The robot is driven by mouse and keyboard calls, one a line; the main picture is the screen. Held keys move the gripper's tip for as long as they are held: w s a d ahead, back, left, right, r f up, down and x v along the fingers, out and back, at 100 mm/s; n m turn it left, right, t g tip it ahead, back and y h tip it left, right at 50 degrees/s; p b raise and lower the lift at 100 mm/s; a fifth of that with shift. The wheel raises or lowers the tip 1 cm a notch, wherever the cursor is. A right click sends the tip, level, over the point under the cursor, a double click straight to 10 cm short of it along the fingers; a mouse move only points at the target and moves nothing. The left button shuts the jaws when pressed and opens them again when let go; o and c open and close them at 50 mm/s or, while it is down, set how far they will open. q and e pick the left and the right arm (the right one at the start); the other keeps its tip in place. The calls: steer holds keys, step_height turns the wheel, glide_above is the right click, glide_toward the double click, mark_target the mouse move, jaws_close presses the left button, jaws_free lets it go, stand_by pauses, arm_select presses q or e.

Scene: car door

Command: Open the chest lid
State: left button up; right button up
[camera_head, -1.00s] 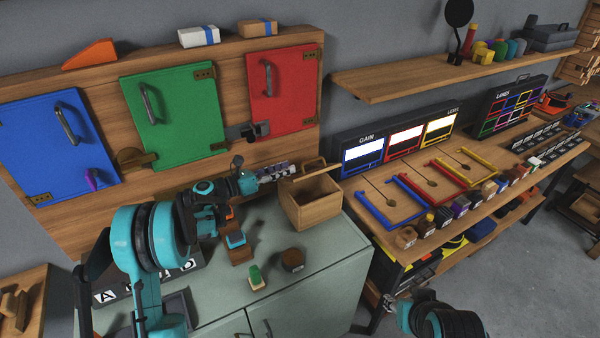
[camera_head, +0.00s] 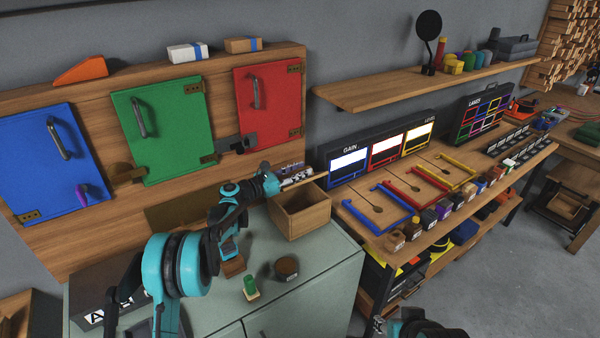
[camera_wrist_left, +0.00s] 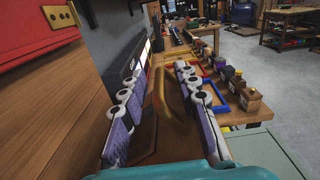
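The chest is a small open-topped wooden box (camera_head: 300,218) on the grey-green cabinet, its inside visible in the head view. Its lid is raised at the back edge and mostly hidden behind my left gripper there. My left gripper (camera_head: 298,176) is above the back of the box. In the left wrist view its two segmented fingers (camera_wrist_left: 160,85) are spread apart. The curved brown handle (camera_wrist_left: 172,105) of the lid is between them, nearer the right finger. The brown lid (camera_wrist_left: 150,138) lies below it. My right gripper (camera_head: 378,325) is at the bottom edge, mostly cut off.
A green-topped block (camera_head: 250,285) and a dark round block (camera_head: 286,268) sit on the cabinet (camera_head: 320,265) in front of the chest. A board with blue, green and red doors (camera_head: 268,95) stands behind. A workbench with coloured frames (camera_head: 405,212) is to the right.

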arm_select(q)
steer(key=shift+s, duration=0.1)
jaws_close()
steer(key=shift+r, duration=0.1)
steer(key=shift+w+a+r, duration=0.2)
steer(key=shift+w+r, duration=0.05)
steer(key=w+a+n, duration=0.1)
steer(key=w+a+r+n+p, duration=0.1)
steer(key=w, duration=0.1)
steer(key=w+a+r+p, duration=0.1)
steer(key=shift+w+a+r+n, duration=0.1)
steer(key=shift+w+n, duration=0.05)
steer(key=shift+n, duration=0.25)
